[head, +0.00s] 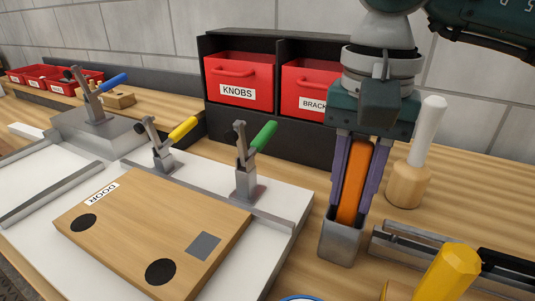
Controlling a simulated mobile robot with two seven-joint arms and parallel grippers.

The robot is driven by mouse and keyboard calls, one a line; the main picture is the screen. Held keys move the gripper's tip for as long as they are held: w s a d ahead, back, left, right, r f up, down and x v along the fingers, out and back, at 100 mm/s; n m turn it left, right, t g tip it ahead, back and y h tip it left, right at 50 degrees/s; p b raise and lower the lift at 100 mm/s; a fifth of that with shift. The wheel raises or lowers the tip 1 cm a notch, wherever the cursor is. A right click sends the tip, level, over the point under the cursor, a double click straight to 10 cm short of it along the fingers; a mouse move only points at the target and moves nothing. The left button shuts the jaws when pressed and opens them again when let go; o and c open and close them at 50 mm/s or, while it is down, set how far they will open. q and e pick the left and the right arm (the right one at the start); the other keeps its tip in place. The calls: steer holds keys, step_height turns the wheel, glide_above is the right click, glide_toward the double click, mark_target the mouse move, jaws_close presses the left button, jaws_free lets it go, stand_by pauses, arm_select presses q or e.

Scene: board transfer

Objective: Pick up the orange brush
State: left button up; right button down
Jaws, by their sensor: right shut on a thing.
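The orange brush (350,190) stands upright in a small grey metal holder (341,243) on the wooden bench, right of the white board. My right gripper (355,185) comes down from above, and its two purple-grey fingers are on either side of the orange handle, shut on it. The brush's lower end is hidden inside the holder. My left gripper is not in view.
A wooden mallet-like tool with a white handle (428,136) stands right of the gripper. A yellow handle (448,272) is at front right. Red KNOBS (238,78) and BRACK-labelled bins stand behind. The DOOR board (150,230) and toggle clamps with green (263,137) and yellow handles are left.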

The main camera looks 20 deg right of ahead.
mark_target(363, 140)
stand_by(0.5)
steer(key=shift+r, duration=0.5)
step_height(363, 140, up, 11)
steer(key=shift+w, duration=0.1)
step_height(363, 140, up, 8)
steer(key=p, duration=0.2)
stand_by(1.0)
